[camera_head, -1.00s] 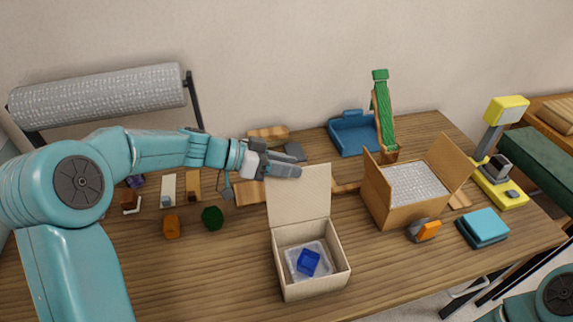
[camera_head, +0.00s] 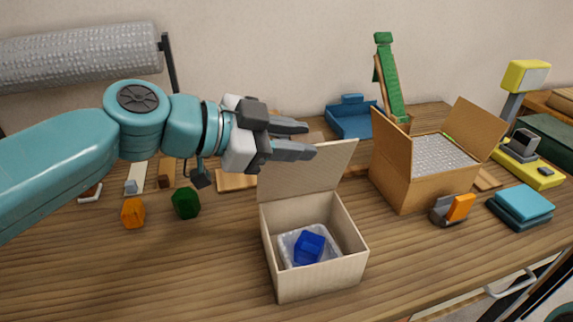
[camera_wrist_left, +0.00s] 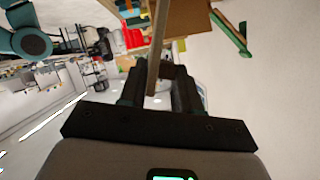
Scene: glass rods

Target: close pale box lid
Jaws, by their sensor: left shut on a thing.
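The pale box (camera_head: 315,281) stands open on the wooden table. Its lid (camera_head: 300,178) stands up from the rear edge. Inside, a blue block (camera_head: 310,246) rests in a whitish tray. My left gripper (camera_head: 307,140) is at the lid's upper edge, its fingers pointing right. In the left wrist view a thin panel, the lid (camera_wrist_left: 154,55), runs between the fingers (camera_wrist_left: 157,88), and the gripper is shut on it. The fingers hide part of the lid's top edge. My right gripper is out of view.
A larger cardboard box (camera_head: 403,182) with open flaps and grey packing stands to the right. An orange-and-grey item (camera_head: 453,209) and teal pads (camera_head: 522,204) lie nearby. An orange block (camera_head: 133,212) and a green block (camera_head: 186,203) are at left. The table's front left is clear.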

